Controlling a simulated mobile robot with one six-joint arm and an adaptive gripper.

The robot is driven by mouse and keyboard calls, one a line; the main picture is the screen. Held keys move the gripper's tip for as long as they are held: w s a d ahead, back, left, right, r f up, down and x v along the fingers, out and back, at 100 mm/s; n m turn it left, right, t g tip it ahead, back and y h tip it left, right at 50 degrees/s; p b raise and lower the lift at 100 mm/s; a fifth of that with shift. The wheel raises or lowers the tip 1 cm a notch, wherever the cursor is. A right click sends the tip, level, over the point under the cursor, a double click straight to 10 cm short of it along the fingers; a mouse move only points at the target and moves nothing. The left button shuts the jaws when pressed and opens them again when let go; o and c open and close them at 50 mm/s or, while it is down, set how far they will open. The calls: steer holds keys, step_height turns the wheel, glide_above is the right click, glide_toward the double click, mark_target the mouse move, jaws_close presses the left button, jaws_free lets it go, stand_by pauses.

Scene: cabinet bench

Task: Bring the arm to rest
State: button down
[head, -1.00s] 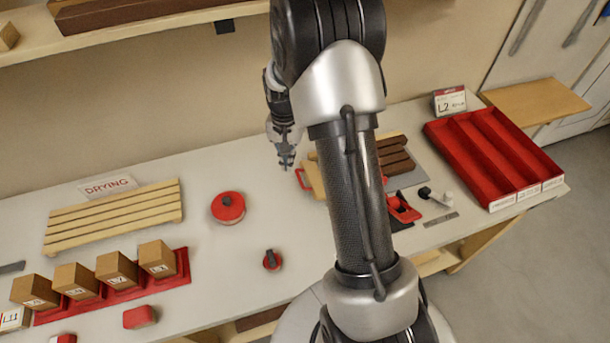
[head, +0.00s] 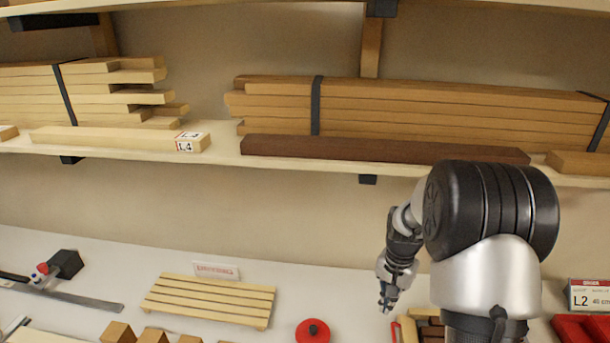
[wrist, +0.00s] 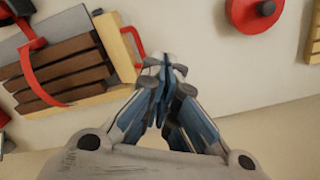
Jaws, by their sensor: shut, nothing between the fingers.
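My gripper (head: 386,302) hangs at the end of my folded arm, above the bench and in front of the wall. Its fingers point down and are shut with nothing between them. In the wrist view the fingertips of my gripper (wrist: 166,68) meet over the bench. Dark brown strips in a wooden holder with a red handle (wrist: 70,72) lie to the left of the fingertips there. A red round piece with a dark knob (wrist: 258,12) lies to the upper right. My gripper appears clear of both.
A shelf (head: 225,150) with stacked boards (head: 400,108) runs above and behind my arm. A slatted drying rack (head: 210,300) stands on the bench at left. A red tray (head: 582,328) and an L2 sign (head: 592,296) are at right. Small wooden blocks (head: 117,332) line the front.

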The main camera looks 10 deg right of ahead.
steer(key=s+a+r+n+t+b, duration=0.3)
steer(key=s+a+r+n+b, duration=0.3)
steer(key=s+a+r, duration=0.8)
steer(key=s+a+n+t+b, duration=0.1)
steer(key=s+n, duration=0.2)
steer(key=s, duration=0.8)
steer(key=shift+s+t+b, duration=0.25)
steer(key=shift+t+b, duration=0.05)
steer(key=shift+b, duration=0.05)
steer(key=c, duration=2.4)
jaws_free()
steer(key=shift+f, duration=0.1)
